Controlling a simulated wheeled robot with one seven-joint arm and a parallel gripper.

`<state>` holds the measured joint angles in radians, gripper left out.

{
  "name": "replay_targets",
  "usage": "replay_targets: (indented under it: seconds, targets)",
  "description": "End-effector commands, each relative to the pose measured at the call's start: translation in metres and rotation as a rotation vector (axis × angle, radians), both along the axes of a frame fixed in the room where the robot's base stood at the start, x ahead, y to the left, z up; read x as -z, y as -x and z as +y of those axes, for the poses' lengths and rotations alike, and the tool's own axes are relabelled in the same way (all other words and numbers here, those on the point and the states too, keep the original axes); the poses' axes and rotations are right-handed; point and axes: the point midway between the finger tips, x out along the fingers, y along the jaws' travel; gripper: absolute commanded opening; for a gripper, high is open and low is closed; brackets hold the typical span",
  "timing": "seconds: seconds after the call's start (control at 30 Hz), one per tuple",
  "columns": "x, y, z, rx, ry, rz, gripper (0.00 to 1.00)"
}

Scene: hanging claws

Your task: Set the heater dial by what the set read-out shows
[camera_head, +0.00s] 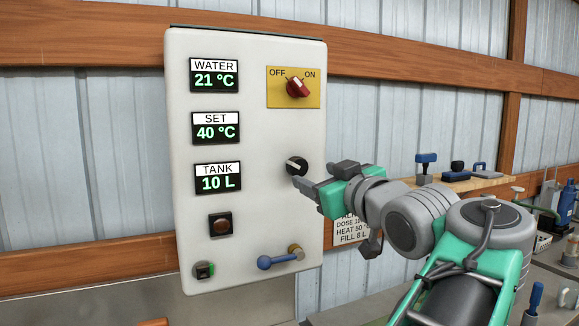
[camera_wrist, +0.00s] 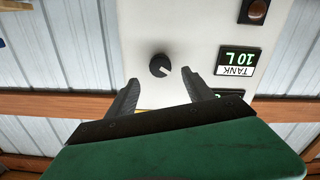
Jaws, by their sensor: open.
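The heater dial is a small black knob with a white pointer (camera_head: 297,165) on the right of the white panel (camera_head: 263,215). In the wrist view the dial (camera_wrist: 159,65) sits just beyond and between my fingertips. My gripper (camera_head: 299,183) is open, with its fingers towards the dial; the fingers also show in the wrist view (camera_wrist: 162,80). I cannot tell whether they touch it. The set read-out (camera_head: 215,128) shows 40 °C. The water read-out (camera_head: 215,75) shows 21 °C, and the tank read-out (camera_head: 218,178) shows 10 L. The wrist view is upside down.
A red switch (camera_head: 298,87) on a yellow plate is above the dial. A partly hidden sign (camera_head: 352,230) hangs behind my arm. A shelf with tools (camera_head: 470,180) is at right.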

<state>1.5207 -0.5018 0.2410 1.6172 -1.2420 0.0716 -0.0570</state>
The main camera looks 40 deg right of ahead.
Motion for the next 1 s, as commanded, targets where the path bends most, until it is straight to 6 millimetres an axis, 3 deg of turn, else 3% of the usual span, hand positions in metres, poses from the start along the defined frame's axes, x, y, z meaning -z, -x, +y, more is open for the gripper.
replay_targets:
  seconds: [0.5,0.77,1.0]
  targets:
    - [-0.002,-0.071,-0.018,-0.007,0.001,-0.001,0.6]
    - [-0.001,-0.073,-0.022,0.0,0.003,-0.001,0.6]
    - [-0.001,-0.073,-0.022,0.0,0.002,0.0,0.42]
